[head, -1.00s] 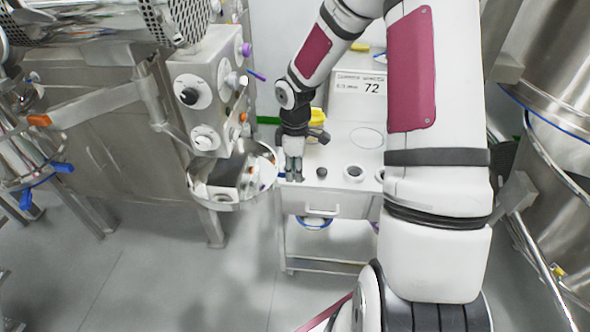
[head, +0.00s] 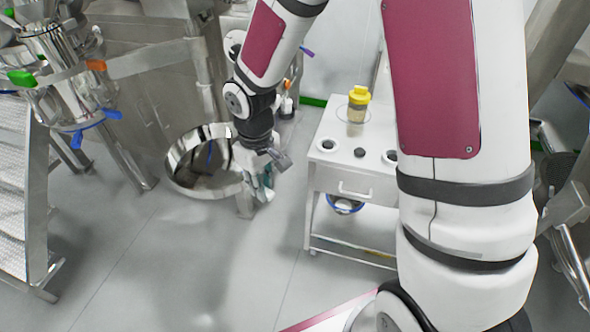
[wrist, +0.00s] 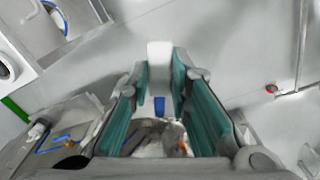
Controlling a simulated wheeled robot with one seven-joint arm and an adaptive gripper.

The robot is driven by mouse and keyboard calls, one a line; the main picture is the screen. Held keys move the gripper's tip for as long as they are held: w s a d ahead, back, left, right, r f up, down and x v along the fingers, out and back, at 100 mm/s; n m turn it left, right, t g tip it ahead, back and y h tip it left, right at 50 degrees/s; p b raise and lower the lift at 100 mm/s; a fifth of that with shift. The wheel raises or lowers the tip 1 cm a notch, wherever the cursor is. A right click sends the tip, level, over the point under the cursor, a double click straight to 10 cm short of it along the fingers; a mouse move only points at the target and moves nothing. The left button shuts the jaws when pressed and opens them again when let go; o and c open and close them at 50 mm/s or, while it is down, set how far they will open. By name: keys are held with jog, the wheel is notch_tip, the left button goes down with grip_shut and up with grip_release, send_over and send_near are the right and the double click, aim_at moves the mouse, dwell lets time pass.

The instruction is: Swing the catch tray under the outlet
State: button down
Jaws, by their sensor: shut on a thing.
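The catch tray (head: 180,180) is a round, shiny steel pan in the head view, left of my gripper and above the grey floor. My gripper (head: 264,190) is at its right edge with the fingers pointing down. In the wrist view my teal-padded gripper (wrist: 160,78) is closed on a pale block (wrist: 159,58), which looks like the tray's handle. The exact contact is partly hidden by the fingers. A steel vessel (head: 62,80) with blue levers at its lower end stands at upper left. It may bear the outlet, but I cannot tell for sure.
A white cart (head: 335,178) with a yellow-lidded jar (head: 358,103) stands right of my gripper. Steel machine legs (head: 125,150) stand behind and left of the tray. A perforated steel step (head: 22,190) is at far left. Open floor lies in front.

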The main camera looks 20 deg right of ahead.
jog(key=w+a+m+b, duration=0.2)
jog(key=a+m+b, duration=0.1)
jog(key=a, duration=1.1)
jog(key=w+a+m+b, duration=0.3)
jog(key=a+b, duration=0.1)
jog(key=a, duration=1)
jog(key=shift+a, duration=0.35)
jog(key=shift+w, duration=0.1)
jog(key=c, duration=1.5)
grip_release()
jog(key=shift+r, duration=0.1)
notch_tip(320, 180, up, 12)
jog(key=shift+f, duration=0.1)
